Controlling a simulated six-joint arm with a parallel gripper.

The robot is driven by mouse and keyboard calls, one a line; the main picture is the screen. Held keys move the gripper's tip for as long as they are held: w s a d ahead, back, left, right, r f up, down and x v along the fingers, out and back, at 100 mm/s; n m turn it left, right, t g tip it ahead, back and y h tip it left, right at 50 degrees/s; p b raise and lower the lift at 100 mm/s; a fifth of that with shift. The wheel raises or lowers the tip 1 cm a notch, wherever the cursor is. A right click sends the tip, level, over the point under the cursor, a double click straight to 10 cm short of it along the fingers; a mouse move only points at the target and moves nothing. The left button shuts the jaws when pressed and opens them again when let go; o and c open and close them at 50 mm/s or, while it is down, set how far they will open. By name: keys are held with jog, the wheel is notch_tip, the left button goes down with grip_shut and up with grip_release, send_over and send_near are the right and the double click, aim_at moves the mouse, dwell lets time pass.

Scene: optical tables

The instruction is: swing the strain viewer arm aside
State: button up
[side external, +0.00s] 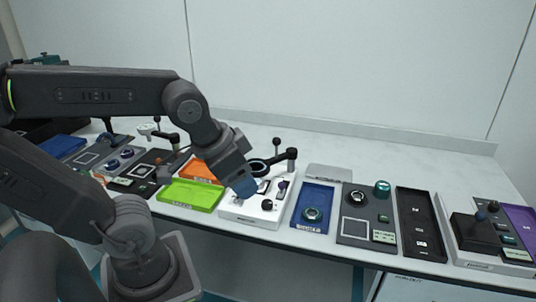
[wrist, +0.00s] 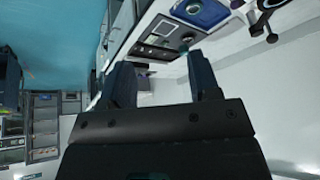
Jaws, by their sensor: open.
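A white-based device (side external: 250,212) stands near the middle of the bench, carrying a black swing arm with a ring (side external: 258,167), a post (side external: 291,160) and an upright ball-topped handle (side external: 276,143). It looks like the strain viewer, but its label is too small to read. My gripper (side external: 243,188) hangs tilted down over the left part of this device, left of the ring, and hides some of its base. Contact cannot be told. In the wrist view my gripper (wrist: 162,78) has its fingers apart with nothing between them. A black ball-ended part (wrist: 270,36) shows at the top right there.
Green (side external: 190,195) and orange (side external: 202,170) trays lie left of the device. A blue tray (side external: 312,222) and a dark panel with knobs (side external: 366,228) stand to its right. A similar dark device (side external: 140,172) with its own arm stands further left. Clear bench lies behind.

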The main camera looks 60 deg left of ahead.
jog(key=w+a+f+m+g+y, duration=0.3)
jog(key=w+a+f+m+y, duration=0.15)
jog(key=a, duration=0.25)
jog(key=w+a+f+m+g+y, duration=0.3)
jog(key=w+a+m+y, duration=0.1)
jog(key=a+y, duration=0.25)
jog(key=w+a+f+m+t+y, duration=0.2)
jog(key=w+f+m+t+y, duration=0.1)
jog(key=w+m, duration=0.3)
jog(key=w+a+f+m+t+y, duration=0.3)
jog(key=w+m, duration=0.2)
jog(key=w, duration=0.2)
jog(key=x, duration=1.3)
jog(key=shift+w+a, duration=0.15)
jog(key=shift+w, duration=0.05)
jog(key=shift+f+n, duration=0.1)
jog(key=shift+n, duration=0.15)
jog(key=shift+c, duration=0.4)
grip_shut()
